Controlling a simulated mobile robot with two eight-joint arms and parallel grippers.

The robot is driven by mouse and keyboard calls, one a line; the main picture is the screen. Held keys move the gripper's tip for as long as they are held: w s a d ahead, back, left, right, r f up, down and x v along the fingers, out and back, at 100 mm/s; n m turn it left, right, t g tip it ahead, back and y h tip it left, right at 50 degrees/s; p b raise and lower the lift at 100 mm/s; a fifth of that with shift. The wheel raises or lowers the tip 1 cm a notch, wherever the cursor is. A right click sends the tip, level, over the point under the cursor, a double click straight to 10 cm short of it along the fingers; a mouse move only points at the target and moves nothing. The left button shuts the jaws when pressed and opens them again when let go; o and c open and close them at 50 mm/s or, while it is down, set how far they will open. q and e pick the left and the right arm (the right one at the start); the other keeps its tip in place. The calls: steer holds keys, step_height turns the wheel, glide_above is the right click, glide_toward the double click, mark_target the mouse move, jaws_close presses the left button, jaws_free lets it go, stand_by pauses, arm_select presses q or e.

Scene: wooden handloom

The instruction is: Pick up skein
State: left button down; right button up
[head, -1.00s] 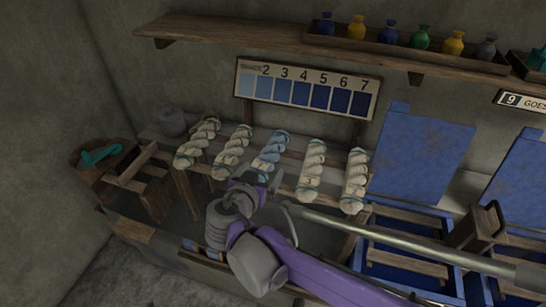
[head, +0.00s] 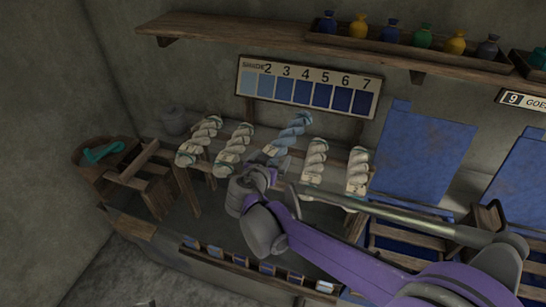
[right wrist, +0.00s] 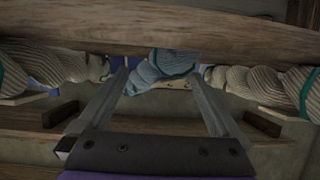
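The light blue twisted skein (head: 292,132) is in the middle of the row, tilted to the right and higher than the skeins beside it. My right gripper (head: 266,170) is at its lower end. Pale skeins (head: 234,150) lie on both sides on the rack. My left gripper is not in view.
A numbered shade board (head: 308,86) stands behind the row. Above is a shelf (head: 205,28) with several small coloured bottles. Blue upright panels (head: 420,150) and vats are at the right. A wooden tub (head: 85,152) is at the far left.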

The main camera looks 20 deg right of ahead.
steer(key=c, duration=1.4)
